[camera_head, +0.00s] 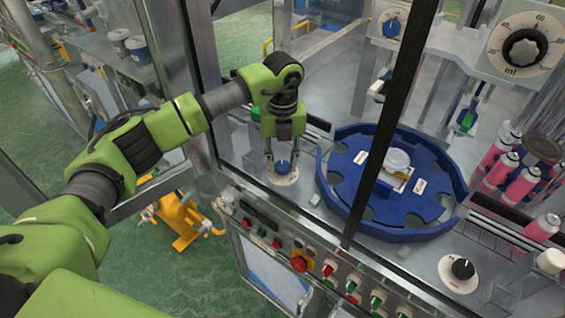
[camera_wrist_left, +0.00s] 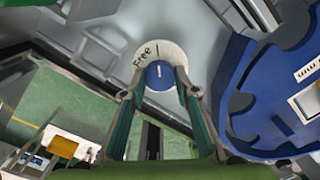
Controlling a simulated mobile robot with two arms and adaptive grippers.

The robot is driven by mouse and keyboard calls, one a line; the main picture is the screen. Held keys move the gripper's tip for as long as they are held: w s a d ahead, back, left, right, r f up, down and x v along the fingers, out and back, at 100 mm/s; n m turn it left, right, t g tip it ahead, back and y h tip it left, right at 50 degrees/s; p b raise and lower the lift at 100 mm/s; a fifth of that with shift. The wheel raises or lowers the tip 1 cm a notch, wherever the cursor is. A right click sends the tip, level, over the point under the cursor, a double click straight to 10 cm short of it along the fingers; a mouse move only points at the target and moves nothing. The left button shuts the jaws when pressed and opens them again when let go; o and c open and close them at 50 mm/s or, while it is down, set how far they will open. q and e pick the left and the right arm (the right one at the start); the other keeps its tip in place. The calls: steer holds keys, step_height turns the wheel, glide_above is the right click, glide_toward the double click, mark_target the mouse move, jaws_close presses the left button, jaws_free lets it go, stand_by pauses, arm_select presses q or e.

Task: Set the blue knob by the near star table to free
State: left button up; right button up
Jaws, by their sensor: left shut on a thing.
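The blue knob (camera_head: 283,166) sits on a round pale dial plate (camera_head: 283,178) on the machine deck, just left of the blue star table (camera_head: 333,191). My left gripper (camera_head: 283,160) points down from above, its two fingers shut on the knob's sides. In the left wrist view the knob (camera_wrist_left: 160,76) lies between the fingertips, with a short white mark on its top. The dial plate (camera_wrist_left: 172,52) there reads "Free" beside a short tick line. The knob's white mark points roughly towards that tick. The rest of the dial lettering is hidden. My right gripper is not in view.
A dark upright frame post (camera_head: 391,120) crosses in front of the star table. Pink cans (camera_head: 520,184) stand at the right. A black knob (camera_head: 463,268) and a button panel (camera_head: 300,264) lie towards the front. Another blue knob (camera_head: 391,27) is at the back.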

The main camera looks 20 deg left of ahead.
mark_target(282, 165)
arm_select(q)
steer(key=shift+w+r+n, duration=0.15)
steer(key=shift+n, duration=0.15)
stand_by(0.4)
steer(key=o, duration=1.1)
step_height(282, 165, up, 12)
